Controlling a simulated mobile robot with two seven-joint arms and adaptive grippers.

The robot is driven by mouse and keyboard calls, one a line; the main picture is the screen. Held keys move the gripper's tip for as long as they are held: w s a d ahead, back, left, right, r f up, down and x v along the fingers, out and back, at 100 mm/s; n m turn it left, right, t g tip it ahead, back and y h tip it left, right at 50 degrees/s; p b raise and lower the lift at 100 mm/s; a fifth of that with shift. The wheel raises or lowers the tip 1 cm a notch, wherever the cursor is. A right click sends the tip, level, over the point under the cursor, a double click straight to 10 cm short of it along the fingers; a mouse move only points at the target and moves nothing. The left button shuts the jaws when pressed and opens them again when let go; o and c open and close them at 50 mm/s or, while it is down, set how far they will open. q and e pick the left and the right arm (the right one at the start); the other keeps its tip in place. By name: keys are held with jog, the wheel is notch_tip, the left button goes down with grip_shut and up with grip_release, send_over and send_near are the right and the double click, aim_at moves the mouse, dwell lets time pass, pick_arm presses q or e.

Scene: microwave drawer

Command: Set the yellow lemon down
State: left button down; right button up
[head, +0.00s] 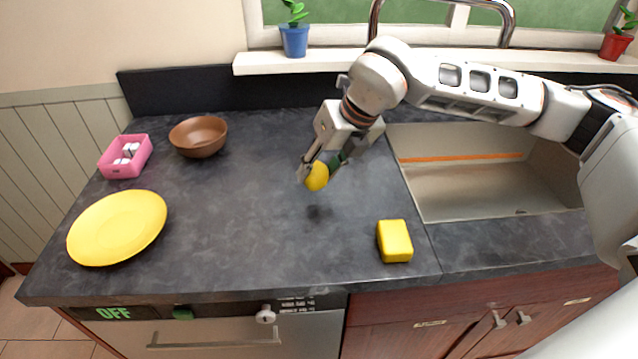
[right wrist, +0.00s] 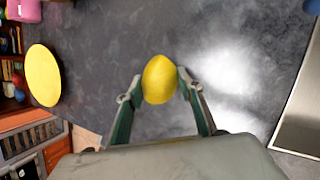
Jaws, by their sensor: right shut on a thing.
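The yellow lemon (head: 317,176) is between the fingers of my right gripper (head: 322,172), above the dark countertop. A small dark shadow lies on the counter below it, apart from it. In the right wrist view the lemon (right wrist: 160,79) sits between both fingertips of the right gripper (right wrist: 159,92), which is shut on it. The dark countertop (head: 250,220) is bare under and around the lemon. My left gripper is not in view.
A yellow plate (head: 117,228), pink box (head: 126,157) and brown bowl (head: 199,137) stand at the left. A yellow sponge-like block (head: 394,241) lies near the front edge. The sink (head: 470,190) is at the right. The middle of the counter is clear.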

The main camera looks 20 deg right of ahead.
aim_at(319, 185)
notch_tip(319, 185, down, 4)
jog(key=shift+f, duration=0.2)
jog(key=shift+f, duration=0.15)
jog(key=o, duration=1.1)
